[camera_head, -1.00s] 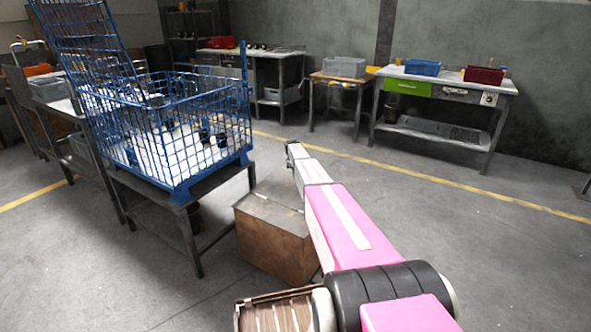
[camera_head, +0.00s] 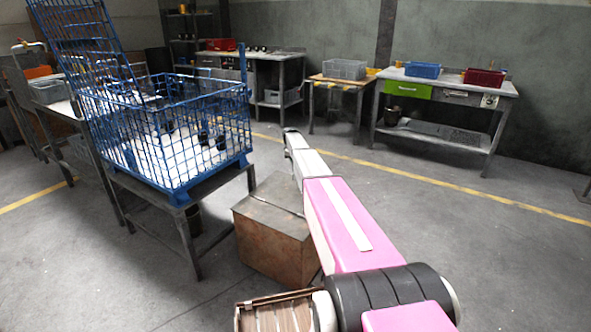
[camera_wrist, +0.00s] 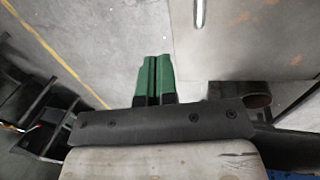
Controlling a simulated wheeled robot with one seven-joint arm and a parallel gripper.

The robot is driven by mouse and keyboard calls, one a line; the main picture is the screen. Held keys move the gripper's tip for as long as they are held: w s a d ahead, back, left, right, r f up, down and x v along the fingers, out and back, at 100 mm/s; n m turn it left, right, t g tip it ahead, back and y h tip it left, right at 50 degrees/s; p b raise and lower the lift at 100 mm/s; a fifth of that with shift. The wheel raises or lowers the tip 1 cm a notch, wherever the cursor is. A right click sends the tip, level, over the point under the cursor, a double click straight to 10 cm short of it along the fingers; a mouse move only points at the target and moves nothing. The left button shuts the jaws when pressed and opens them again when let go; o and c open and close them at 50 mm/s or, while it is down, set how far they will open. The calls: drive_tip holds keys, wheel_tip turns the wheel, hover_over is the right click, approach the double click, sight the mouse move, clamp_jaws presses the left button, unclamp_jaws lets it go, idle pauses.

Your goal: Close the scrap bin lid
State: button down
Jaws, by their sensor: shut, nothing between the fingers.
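The scrap bin (camera_head: 268,245) is a rust-brown metal box on the floor, just left of my arm in the head view. Its grey lid (camera_head: 266,203) appears to lie flat across the top; my arm hides the right side. In the wrist view a wide grey, rust-spotted plate (camera_wrist: 250,40), seemingly this lid, fills the upper right, with a bright bar-like handle on it. My gripper (camera_wrist: 155,60) shows its green fingers pressed together and empty, left of the plate in that view. I cannot tell if they touch it. In the head view the fingers are not clear.
A blue wire cage (camera_head: 180,150) stands on a dark metal stand (camera_head: 195,225) left of the bin. Workbenches with a blue crate (camera_head: 422,70) and a red crate (camera_head: 485,77) line the back wall. The floor right of my arm is clear.

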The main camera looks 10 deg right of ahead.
drive_tip(key=c, duration=1.8)
unclamp_jaws()
drive_tip(key=v, duration=0.5)
drive_tip(key=shift+w+d, duration=0.2)
drive_tip(key=o, duration=0.5)
drive_tip(key=shift+s+d+r, duration=0.1)
drive_tip(key=shift+d, duration=0.05)
drive_tip(key=shift+c, duration=0.2)
drive_tip(key=shift+o, duration=0.9)
drive_tip(key=s+d+g+y, duration=0.2)
drive_tip(key=s+d, duration=0.2)
drive_tip(key=s, duration=0.2)
drive_tip(key=shift+g+y, duration=0.3)
drive_tip(key=f, duration=1)
drive_tip(key=shift+s+a+f, duration=0.2)
drive_tip(key=shift+s+f, duration=0.15)
drive_tip(key=shift+s, duration=0.05)
clamp_jaws()
